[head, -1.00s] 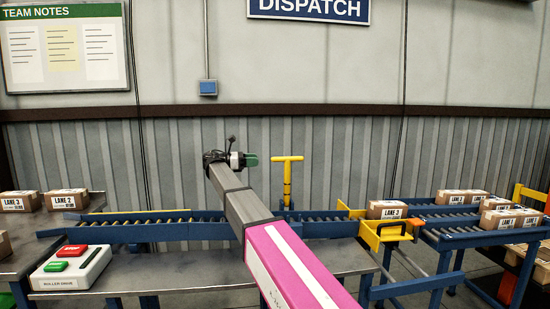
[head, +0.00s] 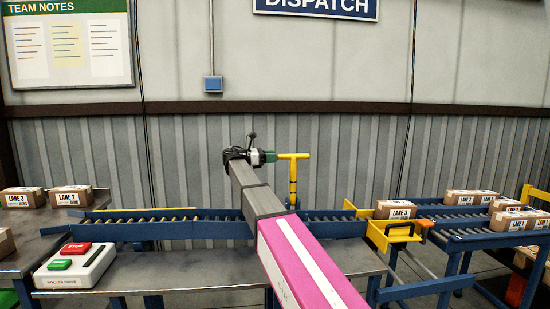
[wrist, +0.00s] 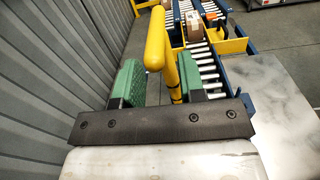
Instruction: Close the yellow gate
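A yellow T-shaped handle (head: 293,182) stands upright at the roller conveyor. My gripper (head: 268,156) is at the left end of its crossbar. In the wrist view, the green fingers of my gripper (wrist: 172,84) are apart, with the yellow handle (wrist: 154,46) between them and gaps visible beside it. I cannot tell whether either finger touches it. A yellow frame (head: 378,234) with an orange and black handle (head: 424,223) is at the conveyor's right end. A carton marked LANE 3 (head: 394,209) sits by it. I cannot tell which yellow part is the gate.
A blue roller conveyor (head: 170,230) runs along the ribbed wall. A roller drive box (head: 75,268) with red and green buttons is on the left metal table. Cartons stand on the left table (head: 72,196) and the right conveyor (head: 470,197). The metal bench (head: 180,271) in front is mostly clear.

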